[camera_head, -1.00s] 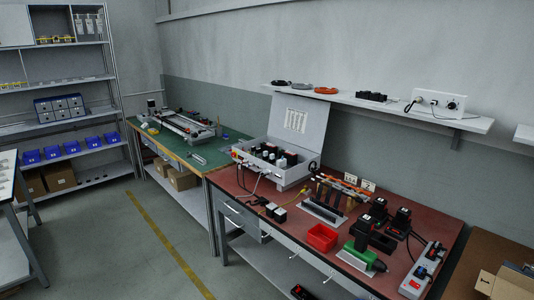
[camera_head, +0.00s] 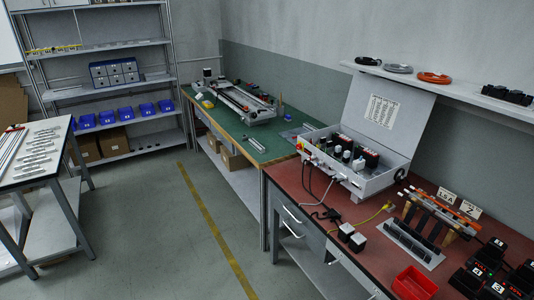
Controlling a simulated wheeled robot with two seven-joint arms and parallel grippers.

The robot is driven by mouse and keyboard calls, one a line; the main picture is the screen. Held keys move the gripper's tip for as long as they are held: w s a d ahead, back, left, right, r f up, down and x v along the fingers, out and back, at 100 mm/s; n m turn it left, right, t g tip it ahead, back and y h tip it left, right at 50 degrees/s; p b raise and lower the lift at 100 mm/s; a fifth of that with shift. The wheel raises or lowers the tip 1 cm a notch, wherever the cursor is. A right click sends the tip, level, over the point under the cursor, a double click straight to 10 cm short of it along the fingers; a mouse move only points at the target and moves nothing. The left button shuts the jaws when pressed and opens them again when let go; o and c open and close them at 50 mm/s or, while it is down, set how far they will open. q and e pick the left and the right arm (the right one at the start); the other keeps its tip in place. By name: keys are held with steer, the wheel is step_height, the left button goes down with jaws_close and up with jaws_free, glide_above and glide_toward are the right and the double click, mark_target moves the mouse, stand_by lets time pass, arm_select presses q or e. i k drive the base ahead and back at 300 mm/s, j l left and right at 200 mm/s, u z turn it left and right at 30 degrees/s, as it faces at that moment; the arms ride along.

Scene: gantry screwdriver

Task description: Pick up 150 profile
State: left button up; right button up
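Several silver metal bars that look like profiles (camera_head: 38,152) lie on the white-topped table (camera_head: 60,127) at the left edge. They differ in length, and I cannot tell which is the 150 profile. A short silver bar (camera_head: 256,145) also lies near the front right of the green-topped bench (camera_head: 232,133). A long silver gantry-like rig (camera_head: 240,100) stands on the same bench. Neither of my grippers is in view.
A red-topped bench (camera_head: 298,196) on the right holds an open white case (camera_head: 345,170), a red bin (camera_head: 414,284) and black devices. Shelves (camera_head: 150,89) with blue bins stand at the back left. Grey floor with a yellow line (camera_head: 205,218) is clear between the tables.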

mark_target(253, 142)
steer(key=i+j, duration=0.3)
steer(key=i, duration=0.2)
steer(key=i+u, duration=0.15)
steer(key=i, duration=0.35)
steer(key=i+u, duration=0.2)
steer(key=i, duration=0.35)
steer(key=i+u, duration=0.15)
steer(key=i, duration=0.4)
steer(key=i+l+u, duration=0.2)
steer(key=i, duration=0.3)
steer(key=i+l+u, duration=0.15)
steer(key=i, duration=0.35)
